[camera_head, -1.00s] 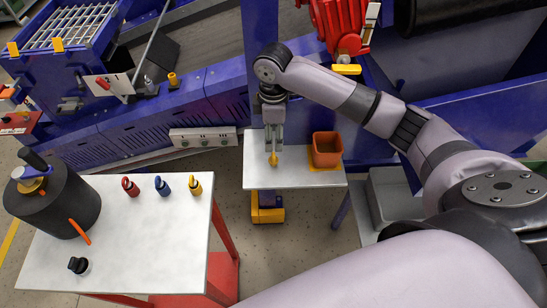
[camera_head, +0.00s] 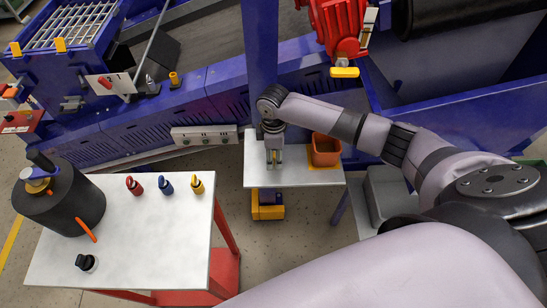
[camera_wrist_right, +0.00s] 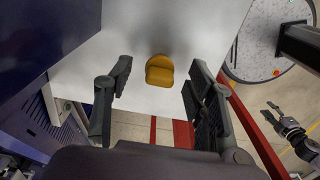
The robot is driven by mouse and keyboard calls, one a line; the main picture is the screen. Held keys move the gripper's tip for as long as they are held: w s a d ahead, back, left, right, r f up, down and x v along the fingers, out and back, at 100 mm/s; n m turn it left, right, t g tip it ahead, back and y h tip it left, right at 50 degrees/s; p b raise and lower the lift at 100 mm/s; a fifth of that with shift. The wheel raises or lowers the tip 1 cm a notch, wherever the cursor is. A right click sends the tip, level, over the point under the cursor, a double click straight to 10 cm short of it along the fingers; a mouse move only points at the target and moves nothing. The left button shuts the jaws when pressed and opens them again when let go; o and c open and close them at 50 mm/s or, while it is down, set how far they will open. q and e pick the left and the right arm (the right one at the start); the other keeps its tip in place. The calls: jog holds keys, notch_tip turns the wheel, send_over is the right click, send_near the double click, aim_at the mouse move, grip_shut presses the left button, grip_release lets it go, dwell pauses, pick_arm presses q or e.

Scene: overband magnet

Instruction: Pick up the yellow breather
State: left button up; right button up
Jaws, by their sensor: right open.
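The yellow breather (camera_wrist_right: 160,70) stands on a small white table (camera_wrist_right: 110,45) and shows between my right gripper's fingers in the right wrist view. My right gripper (camera_wrist_right: 155,95) is open, with one finger on each side of the breather and a clear gap to both. In the head view my right gripper (camera_head: 273,162) points down over the small table and mostly hides the breather. A dark gripper, apparently my left (camera_wrist_right: 287,112), shows small at the right of the wrist view; its jaw state is unclear.
An orange bin (camera_head: 326,150) stands on the small table, just right of my right gripper. A blue machine frame (camera_head: 258,70) rises behind. A larger white-topped cart (camera_head: 150,235) at left holds red, blue and yellow ringed items and a dark cylinder (camera_head: 62,205).

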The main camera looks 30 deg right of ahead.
jog(key=shift+c, duration=0.4)
grip_shut()
jog(key=shift+r, duration=0.2)
